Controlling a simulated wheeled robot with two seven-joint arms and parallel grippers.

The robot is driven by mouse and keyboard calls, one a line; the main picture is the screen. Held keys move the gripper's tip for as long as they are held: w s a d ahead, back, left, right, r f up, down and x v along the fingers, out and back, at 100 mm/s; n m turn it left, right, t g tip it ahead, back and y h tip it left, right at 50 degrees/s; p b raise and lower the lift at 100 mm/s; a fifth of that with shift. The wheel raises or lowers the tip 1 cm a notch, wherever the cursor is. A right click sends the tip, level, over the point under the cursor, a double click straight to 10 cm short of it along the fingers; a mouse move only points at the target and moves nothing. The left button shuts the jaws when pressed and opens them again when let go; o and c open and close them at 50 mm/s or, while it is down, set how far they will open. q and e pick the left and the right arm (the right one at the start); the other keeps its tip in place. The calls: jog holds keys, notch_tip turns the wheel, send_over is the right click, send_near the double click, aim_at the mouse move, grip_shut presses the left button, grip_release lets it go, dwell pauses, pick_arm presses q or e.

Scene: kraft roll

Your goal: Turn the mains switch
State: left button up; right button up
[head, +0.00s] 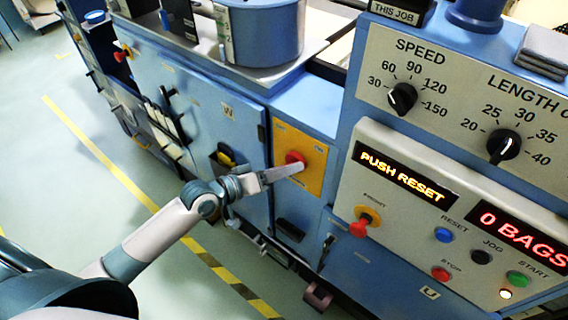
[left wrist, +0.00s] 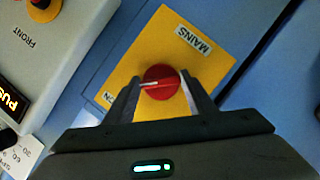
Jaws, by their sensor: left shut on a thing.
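The mains switch is a red round knob (head: 295,158) on a yellow plate (head: 314,174) on the blue machine front. In the left wrist view the red knob (left wrist: 161,82) sits in the middle of the yellow plate (left wrist: 188,62), beside a label reading MAINS (left wrist: 193,40). My left gripper (head: 291,168) reaches the knob from the left. In the left wrist view its two fingers (left wrist: 161,92) stand on either side of the knob, shut on it. A pale line runs across the knob's face. My right gripper is not in view.
Right of the switch is a grey panel with a lit PUSH RESET display (head: 404,174), a red FRONT knob (head: 362,224) and several buttons. Speed (head: 402,98) and length (head: 503,146) dials are above. A dark handle (head: 290,230) sits below the plate. Floor at left is open.

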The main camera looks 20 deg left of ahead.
pick_arm(q)
jog(key=shift+f, duration=0.1)
dwell(0.3)
jog(key=o, duration=1)
jog(key=shift+o, duration=0.2)
jog(key=b+v, duration=0.5)
jog(key=v, duration=1.2)
jog(key=shift+s+b, duration=0.15)
jog(key=shift+b, duration=0.2)
jog(key=shift+a, duration=0.15)
